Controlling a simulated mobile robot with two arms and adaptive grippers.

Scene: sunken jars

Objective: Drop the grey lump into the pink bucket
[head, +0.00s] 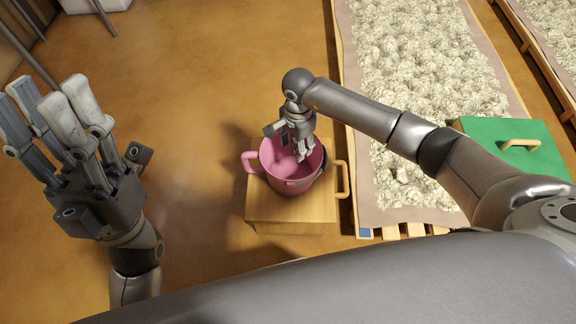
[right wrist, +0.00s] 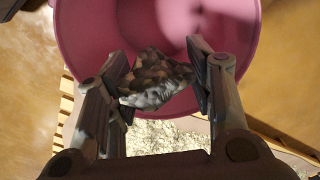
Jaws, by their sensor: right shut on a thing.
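The pink bucket (head: 303,184) stands on a small wooden stand, with a pink handle on its left side. My right gripper (head: 304,158) reaches down over the bucket's opening. In the right wrist view my right gripper (right wrist: 158,82) is shut on the grey lump (right wrist: 155,80), a mottled grey-brown piece held between the fingers. The bucket (right wrist: 90,35) shows behind and beyond the lump. The lump is hidden or too small to tell in the head view. My left gripper (head: 55,125) is raised at the left, its fingers spread apart and empty.
The wooden stand (head: 290,215) bears the bucket and has a handle on its right side. Beds of pale, lumpy material (head: 420,80) lie to the right. A green box lid (head: 520,155) with a wooden handle is at far right. The floor (head: 190,90) at left is clear.

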